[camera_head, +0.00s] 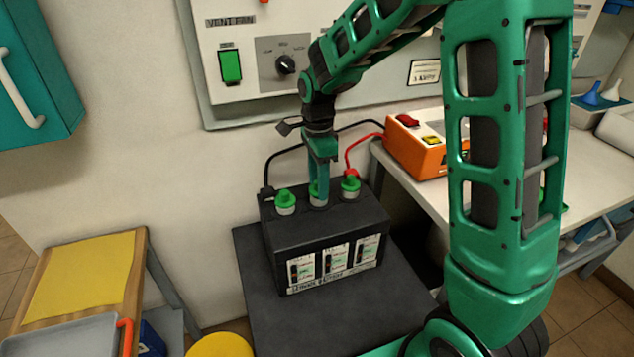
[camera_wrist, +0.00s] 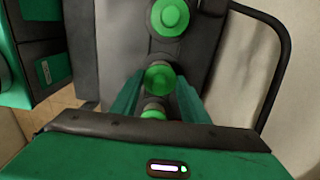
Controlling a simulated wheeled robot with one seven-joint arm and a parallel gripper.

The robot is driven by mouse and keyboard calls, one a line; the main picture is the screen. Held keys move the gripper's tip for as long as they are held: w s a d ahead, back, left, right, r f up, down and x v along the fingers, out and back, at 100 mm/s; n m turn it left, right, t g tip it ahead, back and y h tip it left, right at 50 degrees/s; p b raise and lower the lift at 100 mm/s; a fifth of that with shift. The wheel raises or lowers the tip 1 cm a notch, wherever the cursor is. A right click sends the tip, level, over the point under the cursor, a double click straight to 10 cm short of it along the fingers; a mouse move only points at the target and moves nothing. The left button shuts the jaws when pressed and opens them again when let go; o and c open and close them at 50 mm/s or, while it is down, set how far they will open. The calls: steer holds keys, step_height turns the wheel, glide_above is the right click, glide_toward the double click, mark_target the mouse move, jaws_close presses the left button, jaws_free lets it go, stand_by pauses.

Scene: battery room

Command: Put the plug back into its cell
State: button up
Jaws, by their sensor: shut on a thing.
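The black battery (camera_head: 325,235) stands on a dark stand, with a row of cells along its top. A green plug (camera_head: 285,198) sits at the left cell and another (camera_head: 350,184) at the right cell. My gripper (camera_head: 318,183) points down over the middle cell, shut on the middle green plug (camera_wrist: 160,77). In the wrist view my gripper's fingers (camera_wrist: 158,85) stand on either side of it. The held plug is upright and in line with the middle cell's pale neck (camera_head: 319,201). I cannot tell whether it is fully seated.
A black cable (camera_head: 268,170) and a red cable (camera_head: 352,150) reach the battery's ends, close beside my gripper. An orange charger (camera_head: 418,145) stands on the table at right. A wall panel (camera_head: 260,65) is behind. A wooden cart with a yellow sheet (camera_head: 85,275) is at left.

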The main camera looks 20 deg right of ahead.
steer(key=o, duration=1.1)
steer(key=shift+r, duration=0.1)
steer(key=shift+r, duration=3.4)
jaws_close()
steer(key=shift+f, duration=2.15)
steer(key=shift+r, duration=0.1)
